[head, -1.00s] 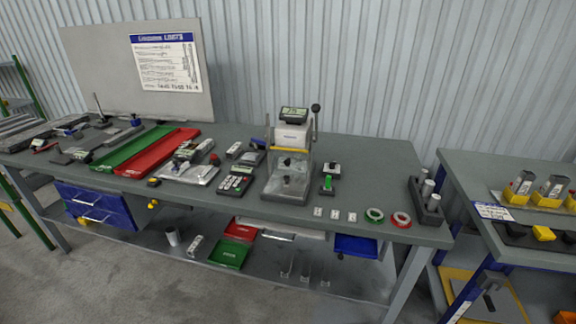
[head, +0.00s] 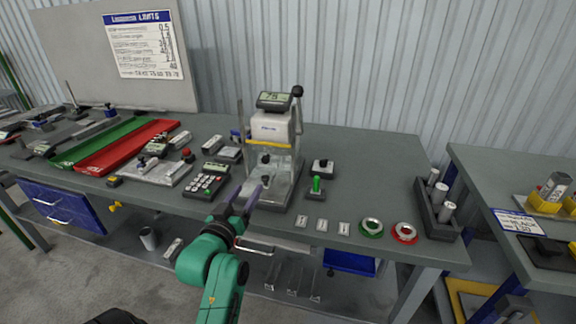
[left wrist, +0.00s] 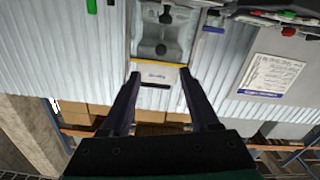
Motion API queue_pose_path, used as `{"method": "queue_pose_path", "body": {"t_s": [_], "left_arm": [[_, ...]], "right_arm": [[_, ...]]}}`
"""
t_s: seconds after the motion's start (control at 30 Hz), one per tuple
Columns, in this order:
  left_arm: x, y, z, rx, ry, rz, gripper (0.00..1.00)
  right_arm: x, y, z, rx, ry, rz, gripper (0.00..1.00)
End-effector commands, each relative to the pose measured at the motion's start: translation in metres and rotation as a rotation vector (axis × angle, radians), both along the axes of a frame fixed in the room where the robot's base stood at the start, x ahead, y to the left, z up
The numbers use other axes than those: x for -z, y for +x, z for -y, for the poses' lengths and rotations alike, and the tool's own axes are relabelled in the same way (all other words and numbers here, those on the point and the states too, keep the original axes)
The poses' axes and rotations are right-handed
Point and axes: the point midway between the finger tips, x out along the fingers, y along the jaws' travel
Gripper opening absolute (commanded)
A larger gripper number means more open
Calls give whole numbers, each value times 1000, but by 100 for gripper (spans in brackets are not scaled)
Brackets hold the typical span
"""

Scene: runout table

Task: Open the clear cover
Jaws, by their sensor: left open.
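The clear cover (head: 288,172) is a see-through box on the front of a grey bench press (head: 270,128) with a display on top and a black-knobbed lever at its right. Through it I see dark metal parts. It appears closed. In the left wrist view the cover (left wrist: 162,38) shows upside down, with a yellow strip along its edge. My left gripper (head: 252,190) is open and empty, its dark fingers pointing at the front of the press. In the left wrist view the fingers (left wrist: 159,80) spread either side of the press's white housing. Contact cannot be told. My right gripper is not in view.
Left of the press are a keypad device (head: 206,182), a red tray (head: 125,146) and a green tray (head: 95,142). Right are a green-knobbed switch (head: 316,187), small white tags, a green ring (head: 371,227), a red ring (head: 404,233) and a rack of cylinders (head: 437,212).

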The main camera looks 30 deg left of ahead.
Motion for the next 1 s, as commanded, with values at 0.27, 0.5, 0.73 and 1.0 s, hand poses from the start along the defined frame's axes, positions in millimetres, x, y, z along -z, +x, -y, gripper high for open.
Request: {"method": "queue_pose_path", "body": {"t_s": [0.27, 0.5, 0.73, 1.0], "left_arm": [[-5, 65, -22, 2, 1, 2, 62], [-3, 117, -40, 1, 1, 0, 62], [0, 130, -45, 1, 1, -1, 62], [0, 130, -45, 2, 1, -1, 16]], "right_arm": [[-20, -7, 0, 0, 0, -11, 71], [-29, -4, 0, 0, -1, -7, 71], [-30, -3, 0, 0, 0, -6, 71], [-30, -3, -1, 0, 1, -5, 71]]}}
